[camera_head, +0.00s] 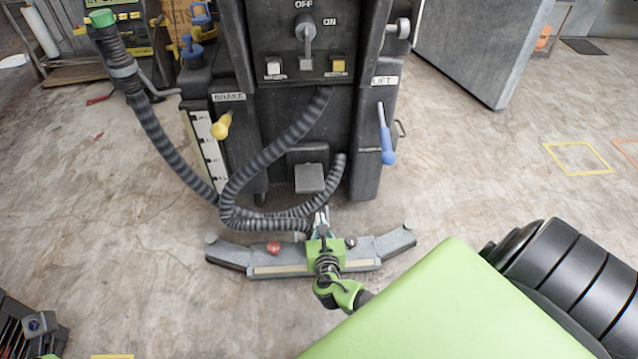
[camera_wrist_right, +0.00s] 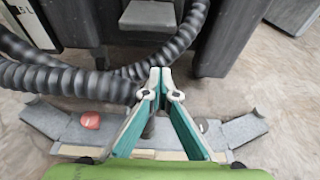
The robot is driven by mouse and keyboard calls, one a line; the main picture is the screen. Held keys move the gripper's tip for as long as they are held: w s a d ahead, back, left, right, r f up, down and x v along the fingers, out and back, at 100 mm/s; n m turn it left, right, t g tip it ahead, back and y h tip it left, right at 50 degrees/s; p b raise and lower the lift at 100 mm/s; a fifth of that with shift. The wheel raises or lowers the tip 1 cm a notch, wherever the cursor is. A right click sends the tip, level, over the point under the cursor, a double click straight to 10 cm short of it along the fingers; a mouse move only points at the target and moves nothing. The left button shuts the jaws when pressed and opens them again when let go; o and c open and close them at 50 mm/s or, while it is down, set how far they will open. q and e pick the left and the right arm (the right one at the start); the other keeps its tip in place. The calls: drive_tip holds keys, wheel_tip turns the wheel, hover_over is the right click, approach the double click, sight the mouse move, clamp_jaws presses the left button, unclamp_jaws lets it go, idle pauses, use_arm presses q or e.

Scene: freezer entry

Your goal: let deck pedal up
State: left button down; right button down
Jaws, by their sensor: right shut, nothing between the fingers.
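The deck pedal appears to be the grey pad (camera_head: 310,178) low on the front of the floor-cleaning machine (camera_head: 300,110). Its lower part shows at the top of the right wrist view (camera_wrist_right: 150,14). My right gripper (camera_head: 321,212) is shut and empty, just in front of and below the pedal, apart from it. In the right wrist view its fingertips (camera_wrist_right: 161,74) meet over the grey squeegee deck (camera_wrist_right: 235,132). The deck lies low at the floor and also shows in the head view (camera_head: 385,243).
A ribbed hose (camera_head: 165,140) loops left of the pedal, close to my right gripper. A yellow brake lever (camera_head: 222,124) and a blue lift lever (camera_head: 387,145) flank it. A red knob (camera_head: 273,248) sits on the deck. Floor to the right is open.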

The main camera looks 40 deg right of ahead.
drive_tip(key=shift+p+v, duration=0.4)
drive_tip(key=shift+v, duration=1.2)
